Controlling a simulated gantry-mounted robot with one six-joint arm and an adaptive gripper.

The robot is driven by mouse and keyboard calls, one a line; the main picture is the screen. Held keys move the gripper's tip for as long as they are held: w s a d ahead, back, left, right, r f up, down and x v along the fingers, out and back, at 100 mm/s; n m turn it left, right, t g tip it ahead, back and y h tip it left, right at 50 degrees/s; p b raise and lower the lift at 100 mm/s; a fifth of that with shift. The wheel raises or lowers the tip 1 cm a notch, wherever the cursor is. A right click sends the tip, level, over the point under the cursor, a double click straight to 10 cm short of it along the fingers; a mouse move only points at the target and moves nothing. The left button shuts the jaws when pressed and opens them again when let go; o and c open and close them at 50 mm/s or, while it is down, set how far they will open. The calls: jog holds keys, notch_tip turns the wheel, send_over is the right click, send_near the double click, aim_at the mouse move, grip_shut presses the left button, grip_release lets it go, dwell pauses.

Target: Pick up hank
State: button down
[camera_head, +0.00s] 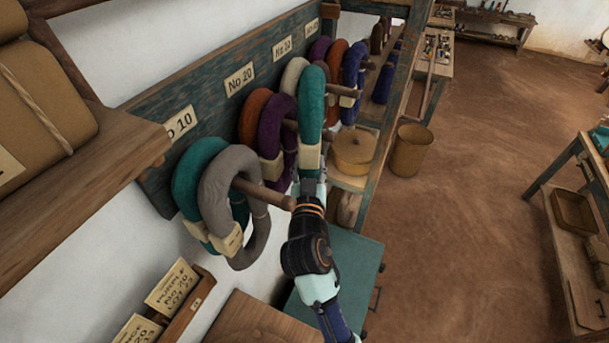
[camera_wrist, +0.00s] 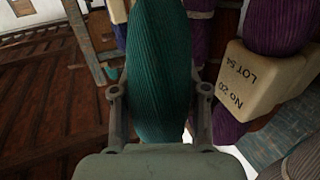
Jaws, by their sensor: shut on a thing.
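A teal hank (camera_head: 312,104) with a cream tag block hangs among the hanks near the No 20 label in the head view. My gripper (camera_head: 311,180) is at its lower end. In the wrist view the ribbed teal yarn (camera_wrist: 160,70) fills the space between the two fingers of my gripper (camera_wrist: 160,105), which are shut on it. A purple hank (camera_head: 276,128) hangs just left of it. Its cream tag block (camera_wrist: 262,78), reading No 20 LOT 54, shows in the wrist view. The fingertips are partly hidden behind the yarn in the wrist view.
A teal hank (camera_head: 190,180) and a grey hank (camera_head: 215,185) hang on a wooden peg (camera_head: 264,193) left of my gripper. More hanks (camera_head: 352,70) hang behind. The floor (camera_head: 450,210) is open farther right.

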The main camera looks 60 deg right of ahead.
jog(key=s+b, duration=0.2)
jog(key=s, duration=1.6)
jog(key=shift+s+f, duration=0.15)
jog(key=shift+s, duration=0.25)
